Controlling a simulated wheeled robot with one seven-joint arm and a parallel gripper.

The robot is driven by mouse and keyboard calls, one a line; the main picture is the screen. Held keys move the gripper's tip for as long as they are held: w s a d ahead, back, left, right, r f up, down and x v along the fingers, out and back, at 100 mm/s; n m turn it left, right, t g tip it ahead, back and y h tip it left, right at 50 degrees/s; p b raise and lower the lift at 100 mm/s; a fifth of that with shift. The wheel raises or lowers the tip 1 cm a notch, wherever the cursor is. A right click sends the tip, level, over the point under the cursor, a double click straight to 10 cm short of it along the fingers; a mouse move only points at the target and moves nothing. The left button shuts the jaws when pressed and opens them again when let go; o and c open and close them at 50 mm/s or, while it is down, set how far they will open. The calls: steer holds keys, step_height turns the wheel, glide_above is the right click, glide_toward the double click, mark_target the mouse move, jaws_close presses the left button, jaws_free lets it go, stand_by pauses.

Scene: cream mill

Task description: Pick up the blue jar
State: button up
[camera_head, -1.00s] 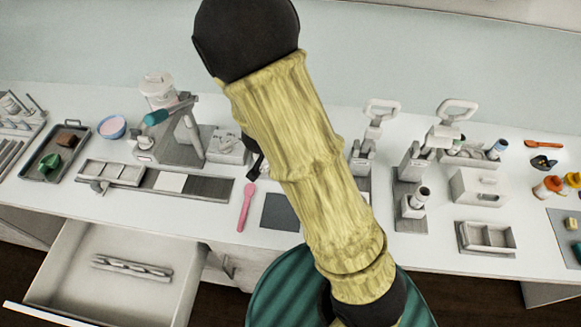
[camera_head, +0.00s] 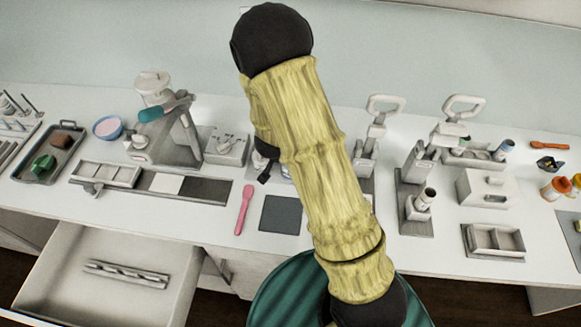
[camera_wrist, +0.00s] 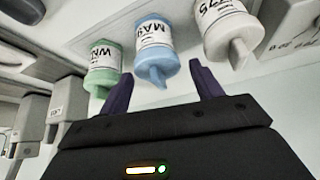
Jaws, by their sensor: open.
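In the wrist view the blue jar (camera_wrist: 153,48) has a white label with dark lettering and a pointed tip turned toward my gripper (camera_wrist: 160,70). It sits between a green jar (camera_wrist: 104,66) on the left and a white jar (camera_wrist: 228,30) on the right. My gripper's two purple fingers are apart with nothing between them. The blue jar's tip appears in the gap between the fingers, but I cannot tell how far beyond them it is. In the head view my arm hides most of the gripper, and I cannot surely pick out this blue jar there.
The head view shows a long white counter (camera_head: 215,212) with a dark tray (camera_head: 55,150), a pink spoon (camera_head: 243,210), a dark mat (camera_head: 281,214), two lever-handled devices (camera_head: 417,160) and a white box (camera_head: 486,188). An open drawer (camera_head: 75,245) juts out at lower left.

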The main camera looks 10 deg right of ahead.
steer(key=x, duration=0.5)
steer(key=shift+d, duration=0.15)
steer(key=shift+s, duration=0.1)
steer(key=c, duration=0.5)
